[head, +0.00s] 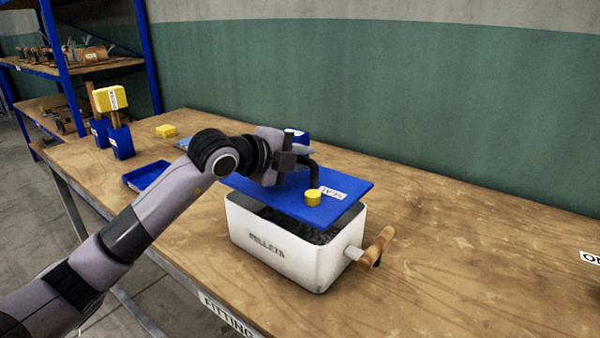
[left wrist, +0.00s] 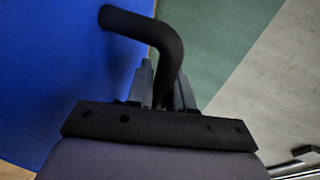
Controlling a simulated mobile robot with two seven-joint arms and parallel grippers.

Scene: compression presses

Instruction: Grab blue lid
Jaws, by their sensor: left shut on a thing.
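The blue lid (head: 343,187) is a flat blue board with a white label, a yellow knob (head: 313,197) and a black bent handle (head: 315,175). It is above the white box marked PELLETS (head: 262,243), tilted, with dark contents showing below its front edge. My left gripper (head: 300,160) is shut on the black handle. In the left wrist view the handle (left wrist: 165,40) runs between the fingers (left wrist: 160,88), with the blue lid (left wrist: 60,60) at left. The lid's far left part is partly hidden by my arm. My right gripper is not in view.
A wooden-handled part (head: 376,245) sticks out from the box's right side. The table's right side is mostly clear.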

